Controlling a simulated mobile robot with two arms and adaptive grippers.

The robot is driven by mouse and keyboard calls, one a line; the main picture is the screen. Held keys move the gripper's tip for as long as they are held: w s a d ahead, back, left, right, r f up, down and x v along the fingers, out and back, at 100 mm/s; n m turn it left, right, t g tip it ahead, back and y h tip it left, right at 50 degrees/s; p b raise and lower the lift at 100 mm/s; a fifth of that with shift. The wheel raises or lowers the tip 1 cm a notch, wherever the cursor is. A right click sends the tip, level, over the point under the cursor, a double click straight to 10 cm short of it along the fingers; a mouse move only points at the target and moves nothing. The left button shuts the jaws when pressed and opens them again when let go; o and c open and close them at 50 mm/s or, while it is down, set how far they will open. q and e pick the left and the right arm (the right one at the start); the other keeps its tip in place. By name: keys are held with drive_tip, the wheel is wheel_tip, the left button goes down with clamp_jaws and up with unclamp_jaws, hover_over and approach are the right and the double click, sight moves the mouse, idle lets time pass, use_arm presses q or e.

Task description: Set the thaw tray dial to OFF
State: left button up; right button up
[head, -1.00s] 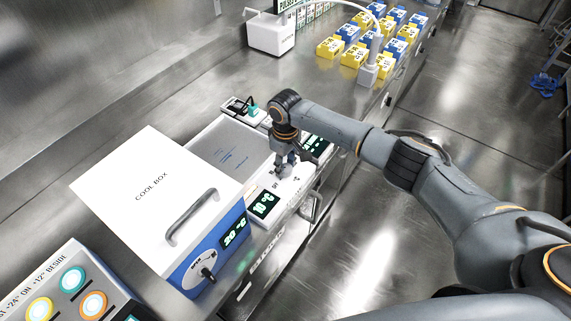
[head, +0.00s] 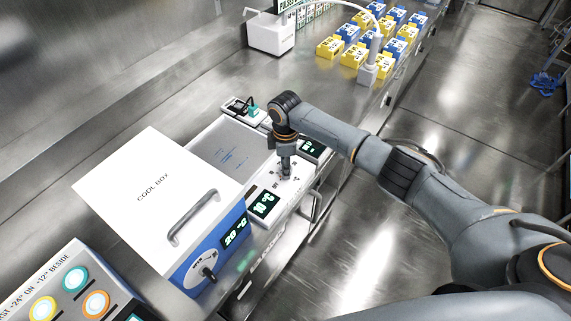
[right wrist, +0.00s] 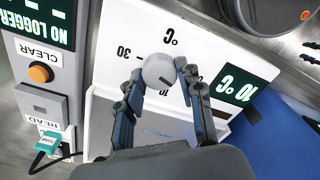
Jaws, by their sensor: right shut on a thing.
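The thaw tray (head: 225,150) is a white unit with a grey metal plate, next to the cool box. Its front panel has a lit display (head: 264,204) reading 10 °C, which also shows in the right wrist view (right wrist: 238,88). The dial (right wrist: 158,70) is a round pale knob with a short dark mark towards its lower right in the right wrist view. My right gripper (head: 285,174) points down at the panel. In the right wrist view its fingers (right wrist: 159,74) are closed on both sides of the dial. The OFF print shows beside the gripper in the head view. My left gripper is out of view.
The white and blue cool box (head: 160,205) stands close on the left. A logger with an orange CLEAR button (right wrist: 40,73) and a teal plug (right wrist: 45,143) is beside the tray. Yellow and blue boxes (head: 353,55) stand farther back.

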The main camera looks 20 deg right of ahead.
drive_tip(key=shift+n, duration=1.6)
drive_tip(key=o, duration=1.2)
drive_tip(key=shift+r, duration=0.25)
wheel_tip(320, 180, up, 12)
drive_tip(key=shift+f, duration=0.25)
drive_tip(key=shift+a, duration=0.1)
